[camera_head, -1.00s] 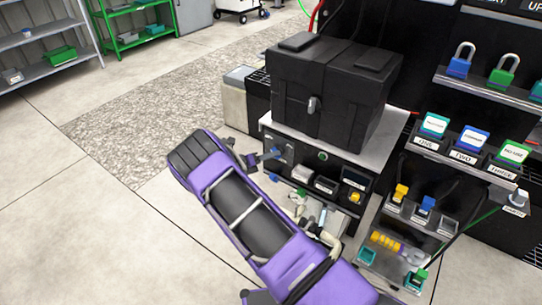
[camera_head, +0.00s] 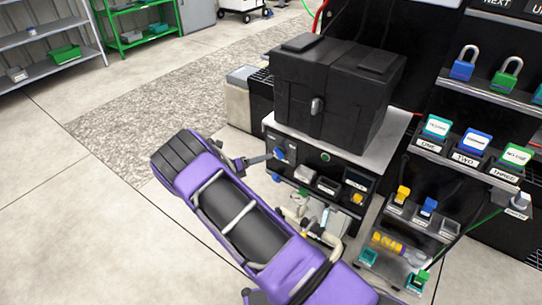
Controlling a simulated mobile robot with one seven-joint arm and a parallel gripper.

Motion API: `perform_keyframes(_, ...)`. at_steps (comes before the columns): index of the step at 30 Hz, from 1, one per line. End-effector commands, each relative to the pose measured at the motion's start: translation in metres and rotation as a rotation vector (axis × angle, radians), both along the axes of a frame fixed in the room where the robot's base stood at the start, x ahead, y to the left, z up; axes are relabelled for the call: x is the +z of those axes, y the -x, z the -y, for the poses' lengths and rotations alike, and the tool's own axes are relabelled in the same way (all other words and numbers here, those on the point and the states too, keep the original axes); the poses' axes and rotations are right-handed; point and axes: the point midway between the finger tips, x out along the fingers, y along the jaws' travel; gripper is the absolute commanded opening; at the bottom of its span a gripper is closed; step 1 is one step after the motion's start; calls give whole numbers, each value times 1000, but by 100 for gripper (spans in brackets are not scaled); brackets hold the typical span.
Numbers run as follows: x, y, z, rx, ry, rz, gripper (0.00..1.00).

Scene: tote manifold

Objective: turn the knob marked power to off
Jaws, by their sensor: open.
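A blue knob (camera_head: 279,153) sits at the left end of the front face of a black panel box (camera_head: 300,160). Its marking is too small to read, so I cannot tell whether it is the power knob or how it is set. My gripper (camera_head: 257,160) is just left of this knob, partly hidden behind my purple arm. Its jaws are open, with a dark finger reaching toward the knob. I cannot tell whether it touches. A small dark round control (camera_head: 325,157) is further right on the same face.
A black case (camera_head: 330,88) stands on the panel box's grey top. Small bins and fittings (camera_head: 325,188) are below the panel. At right are labelled blocks (camera_head: 475,140), padlocks (camera_head: 463,64) and a rack with coloured plugs (camera_head: 425,207). Floor at left is clear.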

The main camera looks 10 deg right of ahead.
Motion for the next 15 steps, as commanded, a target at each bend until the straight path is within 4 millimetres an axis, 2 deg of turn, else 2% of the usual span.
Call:
perform_keyframes(1, 6, 6, -13, 3, -2, 1, 49)
perform_keyframes(6, 16, 26, -49, 3, -2, 0, 49)
perform_keyframes(15, 29, 49, -92, 1, 0, 0, 49)
